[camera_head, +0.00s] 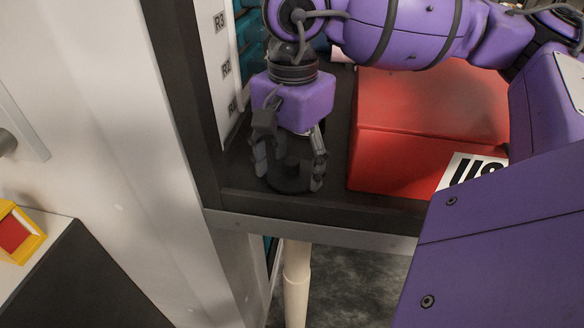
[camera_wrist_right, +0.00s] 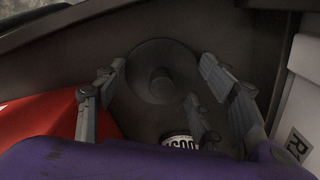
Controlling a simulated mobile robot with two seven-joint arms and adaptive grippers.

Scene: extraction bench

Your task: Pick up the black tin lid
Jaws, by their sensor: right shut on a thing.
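The black tin lid (camera_head: 287,184) is a dark round disc with a raised knob, low on the dark shelf near its front edge. It also shows in the right wrist view (camera_wrist_right: 152,72), between the fingertips. My right gripper (camera_head: 289,176) points down over the lid and is shut on it, with fingers on both sides. I cannot tell whether the lid touches the shelf. My left gripper is not in view.
A red box (camera_head: 425,130) stands close to the right of the gripper. A white panel with labels (camera_head: 222,60) stands at the left. A white-labelled object (camera_wrist_right: 180,140) lies near the fingers in the wrist view. The shelf's front rail (camera_head: 320,210) runs just before the lid.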

